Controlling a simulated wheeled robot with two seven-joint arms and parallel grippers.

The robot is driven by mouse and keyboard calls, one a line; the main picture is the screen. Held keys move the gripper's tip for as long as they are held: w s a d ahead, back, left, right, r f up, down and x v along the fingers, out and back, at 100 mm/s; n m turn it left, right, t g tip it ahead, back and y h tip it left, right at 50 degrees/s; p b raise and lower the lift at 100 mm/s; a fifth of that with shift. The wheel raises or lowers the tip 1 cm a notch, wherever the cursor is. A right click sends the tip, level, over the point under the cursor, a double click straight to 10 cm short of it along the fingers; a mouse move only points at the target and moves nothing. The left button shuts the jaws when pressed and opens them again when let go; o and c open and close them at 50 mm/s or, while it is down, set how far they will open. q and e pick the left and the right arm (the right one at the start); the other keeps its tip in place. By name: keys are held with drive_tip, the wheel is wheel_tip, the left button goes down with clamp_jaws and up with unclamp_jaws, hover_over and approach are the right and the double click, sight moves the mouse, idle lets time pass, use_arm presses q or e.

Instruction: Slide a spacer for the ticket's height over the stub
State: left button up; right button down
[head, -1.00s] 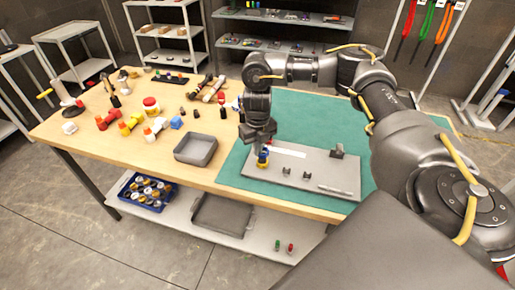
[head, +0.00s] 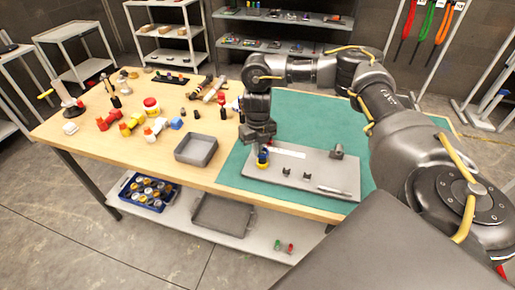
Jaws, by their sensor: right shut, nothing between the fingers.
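A grey fixture plate (head: 325,170) lies on the green mat. A white strip (head: 288,152), perhaps the ticket, lies on the plate's back edge; any writing is too small to read. My left gripper is not in view.
A dark block (head: 337,151) and two small dark clips (head: 287,171) are on the plate. An empty grey tray (head: 196,149) stands left of the mat. Bottles and tools crowd the table's left. A blue crate (head: 147,191) of several round pieces is on the lower shelf.

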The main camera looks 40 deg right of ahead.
drive_tip(key=c, duration=2.2)
unclamp_jaws()
drive_tip(key=shift+f, duration=0.45)
drive_tip(key=c, duration=1.6)
unclamp_jaws()
drive_tip(key=shift+c, duration=0.2)
drive_tip(key=shift+r, duration=0.15)
wheel_tip(320, 180, up, 11)
drive_tip(key=shift+f, duration=0.2)
